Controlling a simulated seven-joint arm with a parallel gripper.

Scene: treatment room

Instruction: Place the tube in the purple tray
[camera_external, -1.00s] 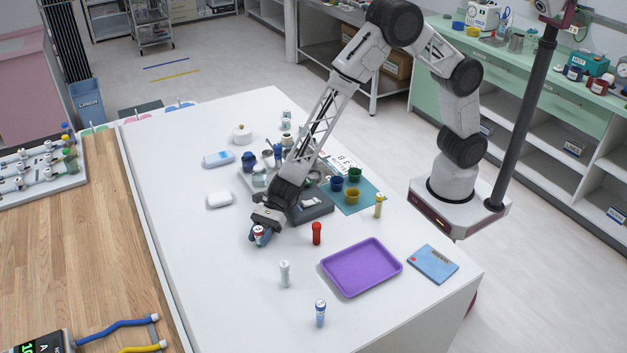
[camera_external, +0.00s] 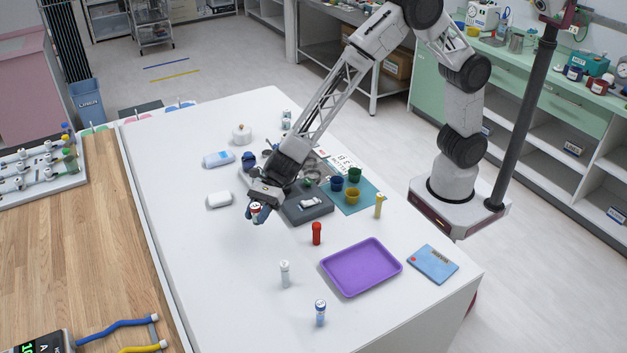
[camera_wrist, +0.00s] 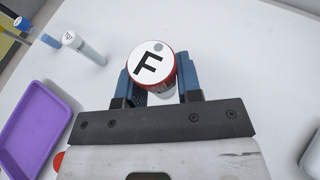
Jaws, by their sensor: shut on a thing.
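My gripper (camera_external: 257,212) is shut on a tube (camera_external: 255,206) with a red-rimmed white cap, above the white table. The purple tray (camera_external: 361,267) lies empty on the table, to the right of and nearer the camera than my gripper. Its edge also shows at the left of the wrist view (camera_wrist: 37,120).
A red-capped tube (camera_external: 317,233), a white-capped tube (camera_external: 285,274), a blue-banded tube (camera_external: 320,312) and a yellow tube (camera_external: 379,205) stand around the tray. A blue notebook (camera_external: 433,264) lies right of it.

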